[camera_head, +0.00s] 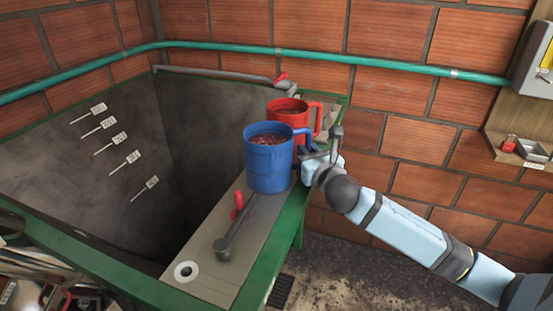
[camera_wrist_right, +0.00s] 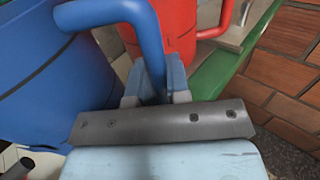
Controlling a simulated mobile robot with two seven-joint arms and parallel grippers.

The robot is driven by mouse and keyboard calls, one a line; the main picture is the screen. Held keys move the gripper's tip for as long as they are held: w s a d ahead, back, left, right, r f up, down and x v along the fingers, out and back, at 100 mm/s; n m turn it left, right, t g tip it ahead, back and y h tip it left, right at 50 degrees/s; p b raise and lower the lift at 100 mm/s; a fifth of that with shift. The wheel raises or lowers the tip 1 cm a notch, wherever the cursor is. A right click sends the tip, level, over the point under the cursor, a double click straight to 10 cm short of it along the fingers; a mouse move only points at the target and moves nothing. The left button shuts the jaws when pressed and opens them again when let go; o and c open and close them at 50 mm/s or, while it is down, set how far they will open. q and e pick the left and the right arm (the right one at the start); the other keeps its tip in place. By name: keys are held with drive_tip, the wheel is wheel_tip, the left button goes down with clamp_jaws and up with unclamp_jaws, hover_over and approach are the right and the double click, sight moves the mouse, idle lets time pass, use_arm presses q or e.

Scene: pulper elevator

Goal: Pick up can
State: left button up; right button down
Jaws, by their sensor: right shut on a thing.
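A blue can (camera_head: 268,165) with a side handle is filled with small reddish pieces. It is at the right ledge of the dark hopper, and I cannot tell whether it touches the ledge. My right gripper (camera_head: 318,158) comes from the right and is shut on the blue can's handle. In the right wrist view the blue handle (camera_wrist_right: 150,45) passes between the fingers (camera_wrist_right: 156,88). A red can (camera_head: 288,112), also filled with reddish pieces, stands just behind the blue one. My left gripper is not in view.
The dark hopper (camera_head: 110,150) with white tags opens to the left. A grey lever with a red knob (camera_head: 237,203) lies on the ledge (camera_head: 205,282). A green pipe (camera_head: 390,65) runs along the brick wall. A wooden board with a small red padlock (camera_head: 508,144) is at right.

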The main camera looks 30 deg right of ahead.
drive_tip(key=shift+r, duration=0.2)
drive_tip(key=shift+r, duration=0.25)
wheel_tip(320, 180, up, 19)
drive_tip(key=p, duration=0.2)
drive_tip(key=shift+r, duration=0.15)
idle(1.1)
